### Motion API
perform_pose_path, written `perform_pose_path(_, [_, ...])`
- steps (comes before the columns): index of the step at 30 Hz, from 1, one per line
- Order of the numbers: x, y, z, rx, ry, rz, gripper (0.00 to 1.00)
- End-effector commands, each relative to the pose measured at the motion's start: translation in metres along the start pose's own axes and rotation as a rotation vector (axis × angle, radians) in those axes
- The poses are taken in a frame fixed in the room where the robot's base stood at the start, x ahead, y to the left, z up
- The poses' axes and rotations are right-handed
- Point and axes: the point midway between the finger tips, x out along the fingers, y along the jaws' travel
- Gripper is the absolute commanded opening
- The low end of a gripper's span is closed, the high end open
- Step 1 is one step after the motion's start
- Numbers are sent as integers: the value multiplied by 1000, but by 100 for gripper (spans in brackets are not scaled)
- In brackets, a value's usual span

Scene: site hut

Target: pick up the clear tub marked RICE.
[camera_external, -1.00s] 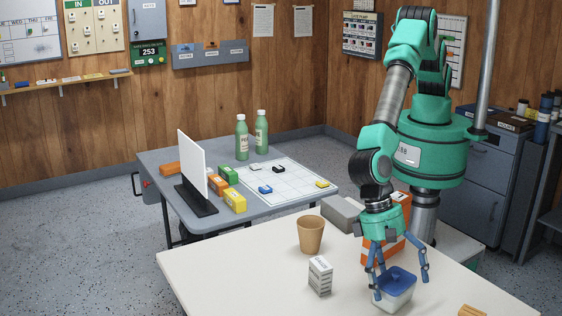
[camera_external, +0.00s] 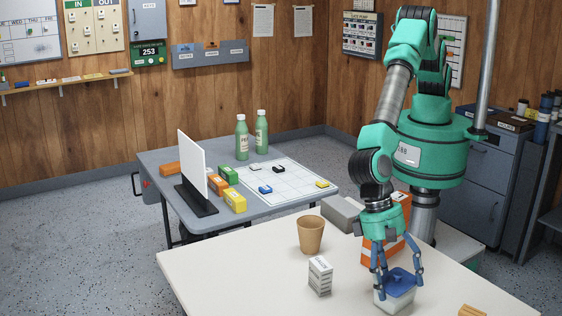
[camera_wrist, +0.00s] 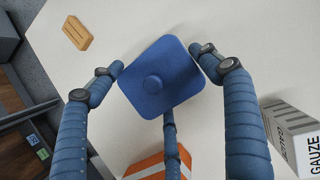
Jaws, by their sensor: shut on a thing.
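A clear, pale tub (camera_external: 391,303) with a blue lid (camera_external: 401,281) stands on the white table near its front right. I cannot read any marking on the tub. My gripper (camera_external: 400,290) points down over it, its blue fingers shut against the tub's sides. In the wrist view, two fingers of my gripper (camera_wrist: 156,58) sit at the lid's left and right edges and a third at its lower edge. The tub appears to rest on the table, upright.
An orange box (camera_external: 371,252) stands close behind the tub. A gauze box (camera_external: 320,277) and a brown cup (camera_external: 311,235) stand to the left. A small wooden piece (camera_external: 471,311) lies to the right. The table's (camera_external: 235,270) left part is clear.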

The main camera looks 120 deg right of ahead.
Motion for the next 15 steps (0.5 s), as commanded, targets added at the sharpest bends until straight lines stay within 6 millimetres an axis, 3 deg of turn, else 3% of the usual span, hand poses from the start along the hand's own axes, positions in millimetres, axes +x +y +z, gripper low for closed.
perform_pose_path(8, [-11,0,5,0,-1,-1,43])
perform_pose_path(15, [-40,0,17,0,-1,-2,43])
